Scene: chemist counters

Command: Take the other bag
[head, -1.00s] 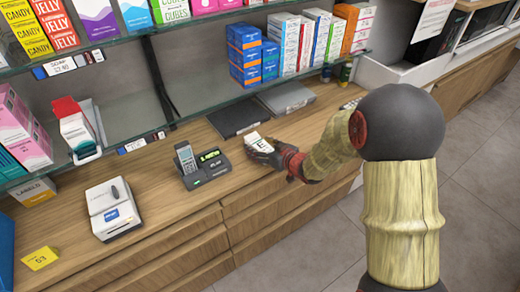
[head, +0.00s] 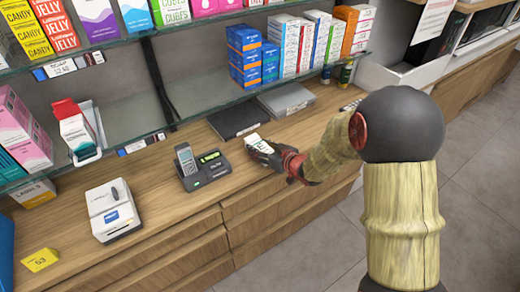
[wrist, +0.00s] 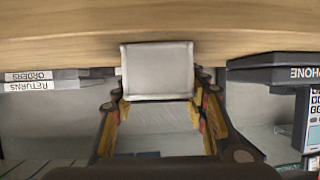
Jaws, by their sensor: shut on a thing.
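My gripper (head: 268,152) is over the wooden counter, just right of the phone stand in the head view. It is shut on a small white packet (head: 256,142) with dark print. In the wrist view the packet (wrist: 157,71) shows as a plain pale grey, rectangular face between the fingers (wrist: 160,104). Whether it is a bag, and whether it touches the counter, I cannot tell. The fingers hide part of it in the head view. I cannot clearly make out another bag.
A phone in a dark stand (head: 205,171) is close on the left. Two flat trays, one dark (head: 238,118) and one grey (head: 286,98), lie behind. A white device (head: 112,211) and a yellow card (head: 41,260) are further left. A glass shelf (head: 210,88) overhangs the counter's back.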

